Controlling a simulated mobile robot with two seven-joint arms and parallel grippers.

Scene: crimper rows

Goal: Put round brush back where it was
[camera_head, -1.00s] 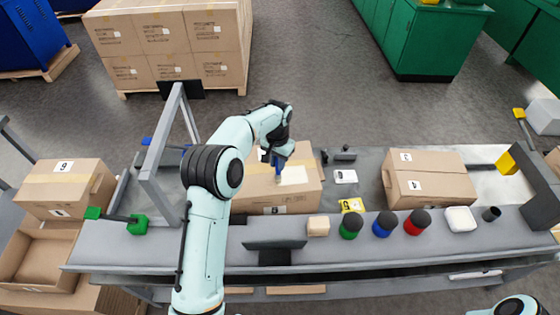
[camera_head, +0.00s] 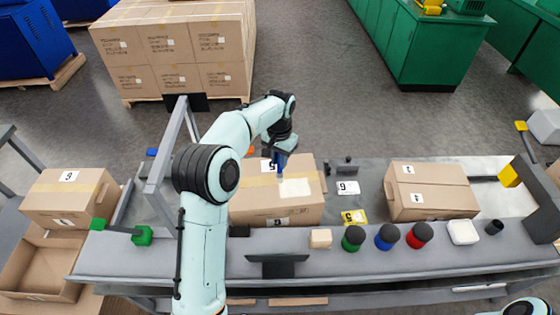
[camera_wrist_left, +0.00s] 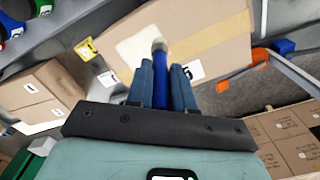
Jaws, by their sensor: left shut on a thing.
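The round brush (camera_wrist_left: 160,66) has a blue handle and a pale round tip. My left gripper (camera_head: 280,162) is shut on its handle above a cardboard box (camera_head: 250,206) on the conveyor. The left wrist view also shows my left gripper (camera_wrist_left: 162,84), with blue fingers on both sides of the handle. The brush tip points at a pale patch (camera_head: 296,187) on the box top; I cannot tell whether it touches. My right gripper is not in view; only a bit of that arm shows at the lower right.
Along the near ledge stand a tan block (camera_head: 320,238), green (camera_head: 352,238), blue (camera_head: 388,236) and red (camera_head: 419,235) pots with dark tops, a white container (camera_head: 463,231) and a dark cup (camera_head: 494,227). Another box (camera_head: 430,190) is to the right. A grey frame (camera_head: 160,170) stands left.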

